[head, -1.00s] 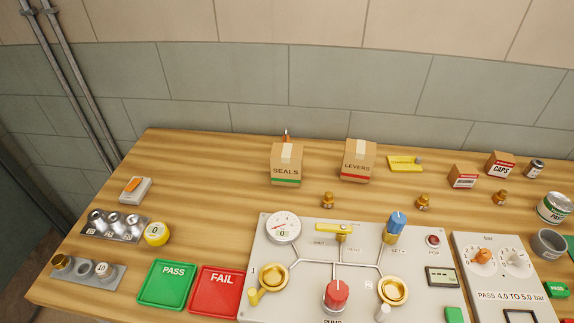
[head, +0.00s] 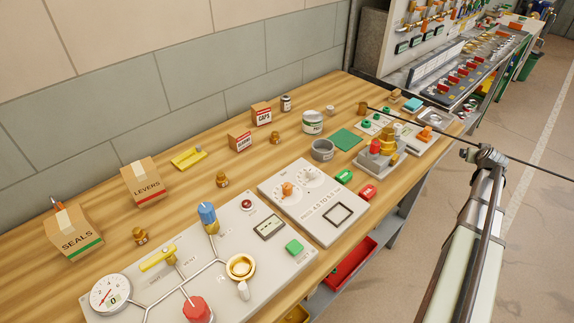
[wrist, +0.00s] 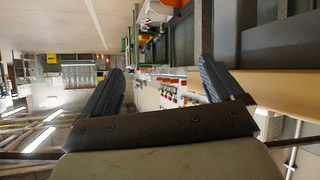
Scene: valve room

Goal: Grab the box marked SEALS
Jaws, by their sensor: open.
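The box marked SEALS (head: 75,233) is a brown cardboard box with pale tape on top and a green stripe under its lettering. It stands upright on the wooden bench at the far left of the head view, near the wall. Something thin and orange-brown shows behind its top. My gripper (wrist: 160,92) shows in the wrist view with its two dark fingers wide apart and nothing between them. It points out over the room, away from the box. The gripper does not show in the head view, where only my arm is seen at the right.
A similar box marked LEVERS (head: 145,183) stands just right of SEALS. A small brass fitting (head: 140,237) sits in front, near the valve panel (head: 135,300) with its gauge and knobs. A yellow item (head: 188,158) and small CAPS box (head: 261,114) lie further right.

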